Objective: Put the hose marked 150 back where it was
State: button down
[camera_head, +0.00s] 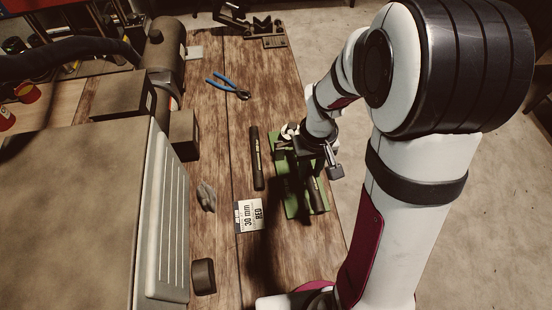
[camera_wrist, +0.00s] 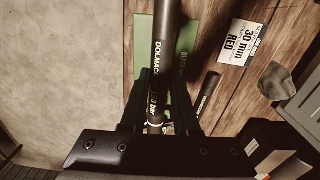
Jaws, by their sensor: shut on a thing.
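A dark hose (camera_wrist: 165,45) lies between my gripper's fingers (camera_wrist: 158,112) in the wrist view. It has pale print reading "DOLMA..." and "...0 bar"; the first digits are too small to read surely. My gripper (camera_head: 312,158) is shut on this hose, which also shows in the head view (camera_head: 316,195). The hose is over the green rack (camera_head: 290,207); I cannot tell whether it touches it. The rack is partly hidden by my gripper and the hose. A second dark hose (camera_head: 256,158) with a small label lies on the wooden bench, left of the rack.
A white card (camera_head: 248,215) reading "30 mm RED" lies left of the rack. Blue-handled pliers (camera_head: 228,85), a grey cloth-like lump (camera_head: 207,197) and a dark block (camera_head: 203,277) are on the bench (camera_head: 225,130). A large machine (camera_head: 160,215) stands at left.

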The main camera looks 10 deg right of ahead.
jog(key=s+a+f+m, duration=0.1)
jog(key=a+m, duration=0.1)
jog(key=a, duration=0.4)
jog(key=w+r+n, duration=0.5)
jog(key=w+n, duration=0.1)
jog(key=w, duration=0.4)
jog(key=w+a+f, duration=0.1)
jog(key=a+f, duration=0.1)
jog(key=a, duration=0.1)
jog(key=a+f, duration=0.2)
jog(key=a, duration=0.2)
jog(key=w+a+f, duration=0.1)
jog(key=a+f, duration=0.1)
jog(key=a, duration=0.1)
jog(key=shift+w+a+f, duration=0.15)
jog(key=shift+w+a, duration=0.2)
jog(key=shift+a, duration=0.05)
notch_tip(320, 180, down, 4)
jog(key=shift+a, duration=0.15)
jog(key=shift+f, duration=0.1)
jog(key=shift+f, duration=0.5)
jog(key=c, duration=0.7)
grip_release()
jog(key=shift+o, duration=0.2)
